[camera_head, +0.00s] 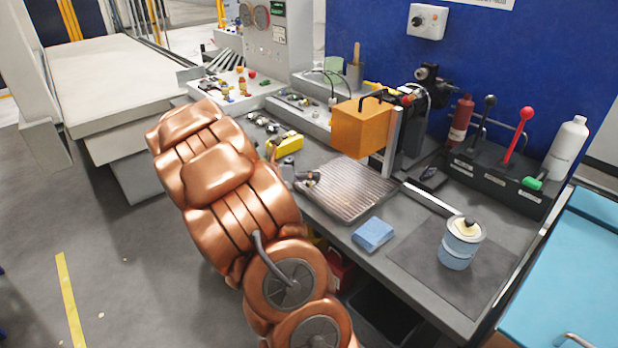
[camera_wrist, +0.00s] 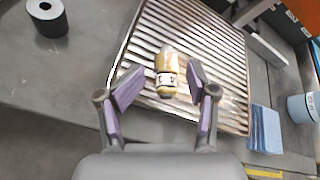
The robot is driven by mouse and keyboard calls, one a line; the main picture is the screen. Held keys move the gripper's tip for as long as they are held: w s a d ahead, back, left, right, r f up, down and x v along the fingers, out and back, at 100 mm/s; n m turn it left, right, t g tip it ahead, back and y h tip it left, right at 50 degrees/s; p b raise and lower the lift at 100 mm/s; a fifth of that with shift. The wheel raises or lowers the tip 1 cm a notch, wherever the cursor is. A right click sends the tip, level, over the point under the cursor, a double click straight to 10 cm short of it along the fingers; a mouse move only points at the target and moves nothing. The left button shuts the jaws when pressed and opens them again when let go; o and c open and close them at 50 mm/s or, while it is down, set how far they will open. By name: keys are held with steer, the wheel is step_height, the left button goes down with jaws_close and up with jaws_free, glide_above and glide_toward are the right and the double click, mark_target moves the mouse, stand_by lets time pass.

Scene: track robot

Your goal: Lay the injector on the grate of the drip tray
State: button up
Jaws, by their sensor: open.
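A dark cylinder (camera_wrist: 47,18) stands left of the tray. A blue cloth (camera_head: 374,234) and a light-blue tin (camera_head: 460,243) are to the right. An orange block (camera_head: 361,126) and an upright post (camera_head: 393,142) stand behind the tray. Most of the grate is bare.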

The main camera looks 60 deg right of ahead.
steer(key=v, duration=0.9)
steer(key=shift+a+r, duration=0.25)
steer(key=shift+a, duration=0.1)
steer(key=s+a+r+m+y+p, duration=0.1)
steer(key=s+a+m+y, duration=0.3)
steer(key=s+a+m, duration=0.3)
steer(key=s+a+r+m+t+y+p, duration=0.1)
steer(key=s+a+m+y, duration=0.3)
steer(key=a, duration=1.4)
steer(key=s+a+r+m+y+p, duration=0.1)
steer(key=s+a+m+y, duration=0.3)
steer(key=s+a+m, duration=0.5)
steer(key=s+a, duration=0.2)
steer(key=a, duration=0.2)
steer(key=shift+m+t, duration=0.3)
steer(key=shift+m, duration=0.1)
steer(key=shift+s+d+r, duration=0.1)
steer(key=shift+r, duration=0.05)
